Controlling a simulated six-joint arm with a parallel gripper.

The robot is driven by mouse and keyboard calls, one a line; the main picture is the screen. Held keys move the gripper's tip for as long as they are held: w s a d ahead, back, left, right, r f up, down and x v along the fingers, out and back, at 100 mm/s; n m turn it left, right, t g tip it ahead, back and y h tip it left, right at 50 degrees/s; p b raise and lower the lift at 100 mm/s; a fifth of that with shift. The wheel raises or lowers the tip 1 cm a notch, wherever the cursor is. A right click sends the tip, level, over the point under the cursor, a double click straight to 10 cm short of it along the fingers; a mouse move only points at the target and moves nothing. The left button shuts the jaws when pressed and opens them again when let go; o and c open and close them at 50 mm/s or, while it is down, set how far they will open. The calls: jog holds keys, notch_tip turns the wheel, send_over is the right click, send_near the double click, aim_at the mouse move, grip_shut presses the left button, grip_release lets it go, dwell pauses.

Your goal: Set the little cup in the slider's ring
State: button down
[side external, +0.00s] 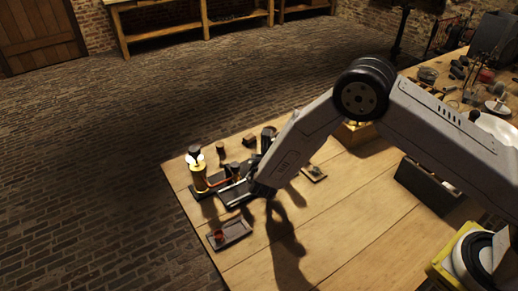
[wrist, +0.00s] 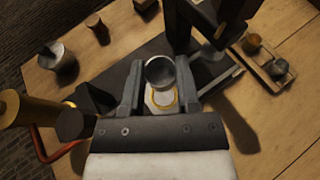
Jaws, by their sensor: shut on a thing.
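The little cup (wrist: 161,71) is a small grey metal cup, seen from above in the wrist view. My gripper (wrist: 160,82) is shut on it, one finger on each side. A yellow ring on a pale plate, which looks like the slider's ring (wrist: 163,98), shows just below the cup in the picture, between the fingers. The cup partly overlaps it in view, and I cannot tell whether they touch. In the side view my gripper (side external: 248,190) is low over the dark apparatus base (side external: 232,197); the cup cannot be made out there.
A brass column (wrist: 28,108) with a red-orange rod stands left of my gripper; its glowing top shows in the side view (side external: 195,158). A grey tray (side external: 240,229) holds a small red thing. Several small jars and blocks stand behind.

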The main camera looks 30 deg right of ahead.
jog(key=shift+w+a+f+y, duration=0.1)
jog(key=shift+a+y, duration=0.15)
jog(key=shift+y, duration=0.05)
jog(key=shift+f, duration=0.2)
jog(key=shift+f, duration=2.85)
jog(key=shift+s+f, duration=0.1)
jog(key=shift+s, duration=0.5)
jog(key=shift+r, duration=0.5)
jog(key=shift+w+r, duration=0.2)
jog(key=shift+r, duration=0.3)
